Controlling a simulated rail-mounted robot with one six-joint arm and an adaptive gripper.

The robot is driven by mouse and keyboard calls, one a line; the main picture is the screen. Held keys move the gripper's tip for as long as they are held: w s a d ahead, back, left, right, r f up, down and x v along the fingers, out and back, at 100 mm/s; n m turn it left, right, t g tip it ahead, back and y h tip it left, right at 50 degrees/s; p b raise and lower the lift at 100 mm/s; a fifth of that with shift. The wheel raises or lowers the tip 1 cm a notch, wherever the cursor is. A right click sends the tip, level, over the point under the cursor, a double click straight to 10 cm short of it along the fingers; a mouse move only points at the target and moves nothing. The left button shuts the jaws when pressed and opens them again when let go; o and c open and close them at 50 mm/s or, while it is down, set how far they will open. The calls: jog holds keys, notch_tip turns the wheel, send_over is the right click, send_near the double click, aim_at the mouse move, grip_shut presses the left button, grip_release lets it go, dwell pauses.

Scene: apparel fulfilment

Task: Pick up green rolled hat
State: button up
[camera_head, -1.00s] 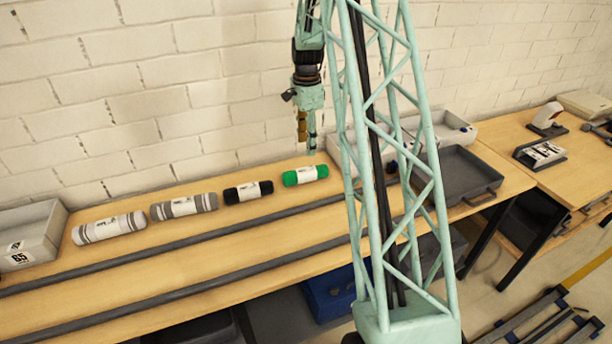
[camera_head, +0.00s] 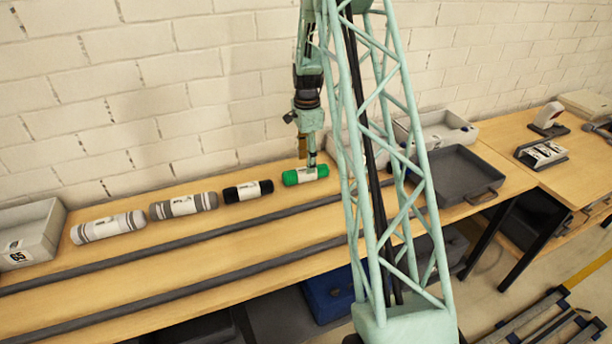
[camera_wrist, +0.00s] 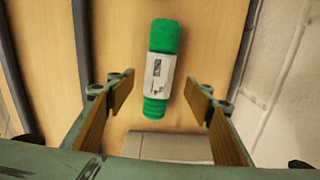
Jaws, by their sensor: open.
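The green rolled hat (camera_head: 291,178) lies on the wooden table at the right end of a row of rolls, with a white label band around it. In the wrist view the green rolled hat (camera_wrist: 164,38) lies lengthwise between the lines of my two fingers, apart from both. My gripper (camera_head: 309,169) is over the hat and hides part of it in the head view. In the wrist view my gripper (camera_wrist: 160,95) is open and empty, one finger on each side of the hat's lower end.
A black roll (camera_head: 232,194), a grey roll (camera_head: 205,202) and a white roll (camera_head: 95,231) lie left of the hat. Dark rails (camera_head: 200,235) run along the table. A grey tray (camera_head: 452,157) and a pale bin (camera_head: 455,127) stand to the right.

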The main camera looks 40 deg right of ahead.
jog(key=shift+f, duration=0.15)
jog(key=shift+a+f+b, duration=0.15)
jog(key=shift+f+b, duration=0.3)
jog(key=shift+f, duration=2.1)
jog(key=shift+c, duration=0.5)
jog(key=c, duration=0.8)
